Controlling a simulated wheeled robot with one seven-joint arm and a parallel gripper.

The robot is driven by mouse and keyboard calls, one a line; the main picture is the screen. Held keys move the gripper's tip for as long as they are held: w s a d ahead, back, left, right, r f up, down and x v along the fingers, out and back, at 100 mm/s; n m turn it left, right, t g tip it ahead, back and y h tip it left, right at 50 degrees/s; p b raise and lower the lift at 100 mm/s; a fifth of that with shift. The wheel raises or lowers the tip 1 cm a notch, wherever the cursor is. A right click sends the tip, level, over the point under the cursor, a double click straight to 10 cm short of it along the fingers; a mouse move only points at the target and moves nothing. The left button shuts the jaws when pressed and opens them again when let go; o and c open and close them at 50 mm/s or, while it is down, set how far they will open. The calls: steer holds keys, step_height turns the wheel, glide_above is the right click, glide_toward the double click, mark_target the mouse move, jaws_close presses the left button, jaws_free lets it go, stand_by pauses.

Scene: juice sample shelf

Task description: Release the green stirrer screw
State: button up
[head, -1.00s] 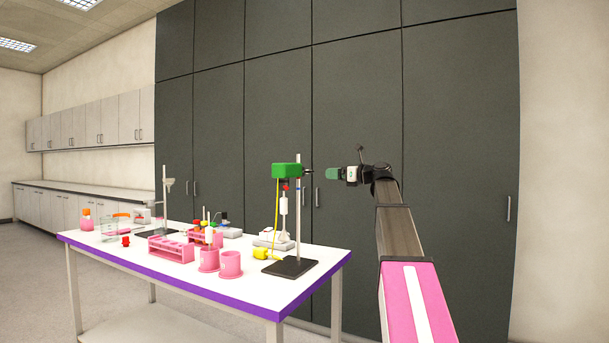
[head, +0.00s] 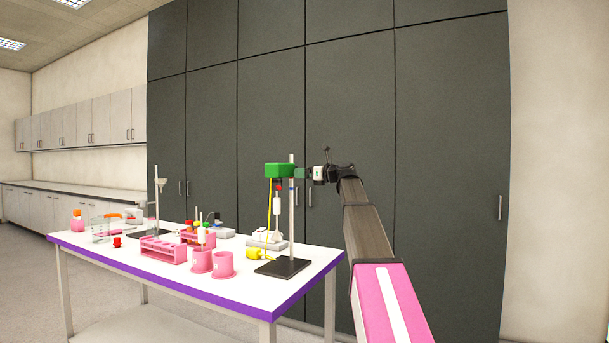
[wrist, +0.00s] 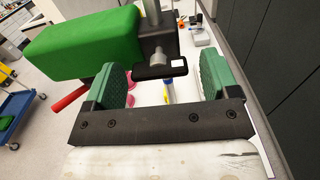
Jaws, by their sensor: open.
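The green stirrer (head: 279,170) is clamped high on a metal rod of a stand with a dark base (head: 283,267) on the table. In the wrist view, the stirrer body (wrist: 85,42) fills the upper left. Its screw shows as a black flat handle (wrist: 160,71) on a short metal shaft. My gripper (wrist: 164,80) is open, with its green-padded fingers on either side of the screw handle and gaps visible on both sides. In the head view, my gripper (head: 303,173) is close to the right of the rod; the screw is not clear there.
The white table (head: 225,290) with a purple edge holds pink racks (head: 163,251), pink cups (head: 222,266) and a yellow item (head: 254,254) left of the stand. Dark tall cabinets (head: 420,150) stand behind. A blue cart (wrist: 14,107) shows in the wrist view.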

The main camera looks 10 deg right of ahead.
steer(key=c, duration=0.9)
steer(key=shift+n, duration=0.3)
steer(key=n, duration=0.8)
steer(key=shift+w+r, duration=0.1)
steer(key=shift+w, duration=0.05)
steer(key=shift+d+r+n, duration=0.1)
steer(key=shift+r+n, duration=0.05)
steer(key=shift+n, duration=4.45)
